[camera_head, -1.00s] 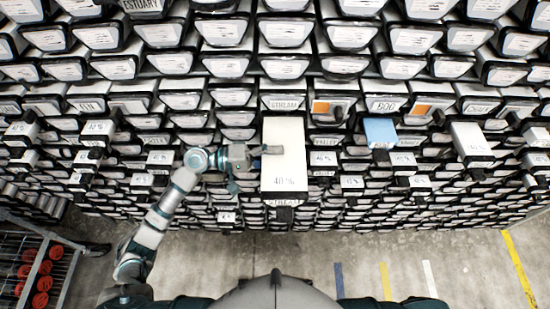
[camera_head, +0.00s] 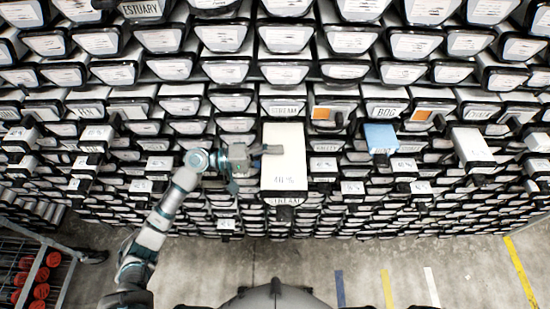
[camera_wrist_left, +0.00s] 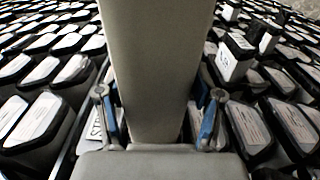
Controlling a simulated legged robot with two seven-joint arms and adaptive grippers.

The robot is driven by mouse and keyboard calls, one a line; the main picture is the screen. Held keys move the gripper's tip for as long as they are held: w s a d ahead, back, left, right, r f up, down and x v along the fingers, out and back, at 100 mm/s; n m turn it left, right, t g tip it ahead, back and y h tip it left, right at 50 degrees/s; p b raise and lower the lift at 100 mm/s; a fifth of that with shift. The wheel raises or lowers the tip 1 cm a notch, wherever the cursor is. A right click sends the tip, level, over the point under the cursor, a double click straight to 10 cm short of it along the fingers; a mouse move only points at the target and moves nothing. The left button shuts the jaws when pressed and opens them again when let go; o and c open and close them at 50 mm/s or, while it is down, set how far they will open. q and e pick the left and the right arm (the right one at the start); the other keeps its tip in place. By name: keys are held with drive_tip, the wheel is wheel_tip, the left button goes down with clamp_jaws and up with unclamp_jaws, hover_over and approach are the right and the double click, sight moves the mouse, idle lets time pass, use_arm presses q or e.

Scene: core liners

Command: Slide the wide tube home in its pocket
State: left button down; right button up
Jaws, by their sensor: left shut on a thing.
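The wide tube (camera_head: 285,160) is a long pale box-like tube with a dark-capped near end. In the left wrist view, the tube (camera_wrist_left: 158,60) runs between the two blue-padded fingers, one on each side. The pocket's inside is hidden by the tube. My right gripper is not in view.
Other tubes stick out nearby: a blue-topped one (camera_head: 381,137) and a pale one (camera_head: 472,146) to the right. Rows of labelled pockets fill the rack. A cart with red round items (camera_head: 41,290) stands at lower left. The floor (camera_head: 330,255) below is open.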

sight(275, 141)
use_arm(q)
drive_tip(key=shift+w+r+b, duration=0.15)
drive_tip(key=shift+w+b, duration=0.45)
drive_tip(key=shift+w, duration=0.75)
drive_tip(key=shift+w+r+b, duration=0.1)
drive_tip(key=shift+w+b, duration=0.45)
drive_tip(key=shift+w, duration=0.8)
drive_tip(key=shift+c, duration=0.4)
unclamp_jaws()
